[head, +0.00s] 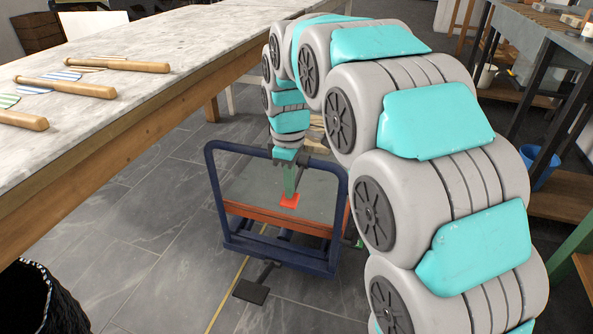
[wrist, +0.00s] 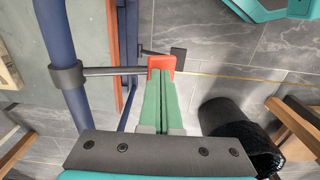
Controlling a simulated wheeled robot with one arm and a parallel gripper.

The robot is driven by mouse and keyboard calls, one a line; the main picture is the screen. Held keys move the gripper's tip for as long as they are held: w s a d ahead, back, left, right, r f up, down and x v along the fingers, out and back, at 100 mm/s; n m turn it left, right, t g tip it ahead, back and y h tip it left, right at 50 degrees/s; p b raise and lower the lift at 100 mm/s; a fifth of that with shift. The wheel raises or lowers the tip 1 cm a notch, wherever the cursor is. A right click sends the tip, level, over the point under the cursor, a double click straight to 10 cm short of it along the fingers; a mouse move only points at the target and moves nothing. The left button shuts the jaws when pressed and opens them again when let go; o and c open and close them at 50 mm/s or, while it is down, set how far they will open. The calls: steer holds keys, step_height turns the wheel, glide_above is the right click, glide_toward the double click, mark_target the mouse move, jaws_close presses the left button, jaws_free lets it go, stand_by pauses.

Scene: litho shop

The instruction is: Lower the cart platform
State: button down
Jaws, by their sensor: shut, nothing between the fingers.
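The cart (head: 213,190) has a dark blue tube frame, a grey platform (head: 250,190) with an orange-brown edge, and a black foot pedal (head: 250,291) low at its near side. My gripper (head: 290,195) is shut and points down in front of the platform in the head view. In the wrist view, my gripper's green fingers (wrist: 162,78) are together. A red-orange piece (wrist: 160,62) is at their tips; I cannot tell whether it belongs to the fingers or a lever. A grey rod (wrist: 115,71) runs from a collar on the blue tube up to this piece. The pedal shows beyond it (wrist: 179,57).
A long marble-topped table (head: 120,40) with wooden-handled tools stands left of the cart. A black basket (head: 50,310) is at the lower left. A dark metal table (head: 540,30) and a blue bucket (head: 547,168) are at the right. The tiled floor before the cart is clear.

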stand_by(0.3)
step_height(320, 180, up, 8)
steer(key=p, duration=0.3)
stand_by(0.4)
steer(key=s+d+f+m, duration=0.3)
steer(key=s+d+m, duration=0.1)
steer(key=s, duration=0.7)
steer(key=s+d+f+m+g, duration=0.1)
steer(key=s+d+m, duration=0.4)
steer(key=s, duration=0.6)
steer(key=s+d+f+m, duration=0.4)
steer(key=s+d+m, duration=0.1)
steer(key=s, duration=0.6)
steer(key=shift+d+f+g, duration=0.35)
steer(key=shift+d+g, duration=0.05)
steer(key=shift+d, duration=0.15)
